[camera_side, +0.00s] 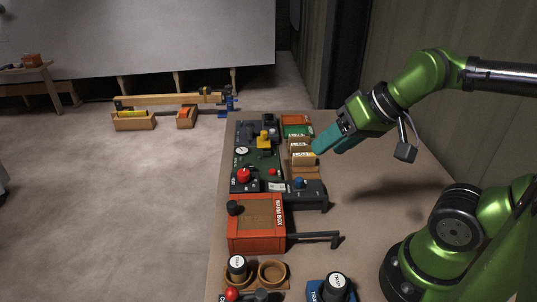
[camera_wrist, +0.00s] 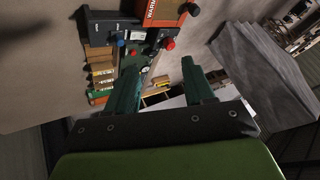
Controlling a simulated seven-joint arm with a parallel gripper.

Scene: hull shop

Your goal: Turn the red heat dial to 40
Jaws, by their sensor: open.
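A large red knob (camera_side: 243,174), which looks like the heat dial, sits at the near left corner of a dark green panel (camera_side: 262,160). A red knob also shows in the wrist view (camera_wrist: 169,43), beyond my fingers. Its scale and pointer are too small to read. My gripper (camera_side: 320,149) is open and empty, with teal fingers held above the right side of the table. It is right of the panel, apart from the red knob. In the wrist view both fingers (camera_wrist: 160,68) show with a gap between them.
The orange warm box (camera_side: 256,224) stands nearer than the panel, with a dark handle (camera_side: 318,237) reaching right. A smaller red button (camera_side: 272,171), a yellow part (camera_side: 264,140) and a blue knob (camera_side: 298,183) are close by. Wooden bins (camera_side: 304,160) line the panel's right side.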

